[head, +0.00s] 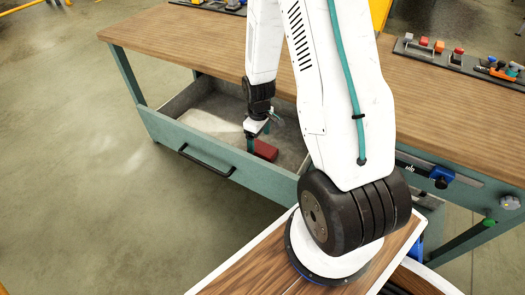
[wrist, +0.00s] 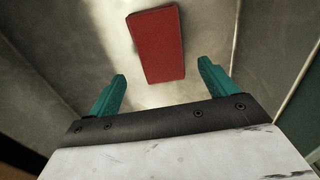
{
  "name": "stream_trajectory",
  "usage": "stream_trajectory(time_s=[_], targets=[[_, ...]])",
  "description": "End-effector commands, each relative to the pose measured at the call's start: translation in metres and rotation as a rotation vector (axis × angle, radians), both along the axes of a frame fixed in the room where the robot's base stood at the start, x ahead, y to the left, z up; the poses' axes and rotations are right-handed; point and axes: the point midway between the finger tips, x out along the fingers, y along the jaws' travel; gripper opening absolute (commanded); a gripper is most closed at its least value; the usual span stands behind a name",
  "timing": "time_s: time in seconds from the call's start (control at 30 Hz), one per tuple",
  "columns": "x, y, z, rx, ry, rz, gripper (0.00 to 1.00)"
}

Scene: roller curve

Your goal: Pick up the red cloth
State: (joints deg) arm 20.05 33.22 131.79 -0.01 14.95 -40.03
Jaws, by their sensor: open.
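The red cloth (wrist: 156,44) is a folded rectangular block lying on the floor of an open drawer. In the wrist view it is ahead of and between the two teal fingers, apart from both. In the head view the cloth (head: 265,149) is partly hidden by my gripper. My gripper (wrist: 160,84) is open and empty, with its fingers spread wider than the cloth. In the head view my gripper (head: 258,138) reaches down into the drawer, close to the cloth.
The drawer (head: 205,163) has a teal front with a black handle and is pulled out from under a wooden workbench (head: 170,40). The bench top overhangs the drawer's back. A rail of buttons (head: 455,60) sits on the bench at right. Open floor lies at left.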

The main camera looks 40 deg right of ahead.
Motion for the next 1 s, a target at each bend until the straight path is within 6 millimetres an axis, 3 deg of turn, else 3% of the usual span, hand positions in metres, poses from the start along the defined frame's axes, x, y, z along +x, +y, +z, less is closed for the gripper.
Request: stream_trajectory(time_s=[0.23,0.57,0.73,0.87,1.0], targets=[[-0.007,0.001,-0.036,0.001,0.003,0.0,0.85],[-0.007,0.0,-0.044,0.0,0.001,0.0,0.85],[-0.007,0.0,-0.044,0.0,0.001,0.0,0.4],[-0.006,0.001,-0.043,0.0,0.001,-0.001,0.33],[-0.006,0.0,-0.043,0.0,0.001,-0.001,0.33]])
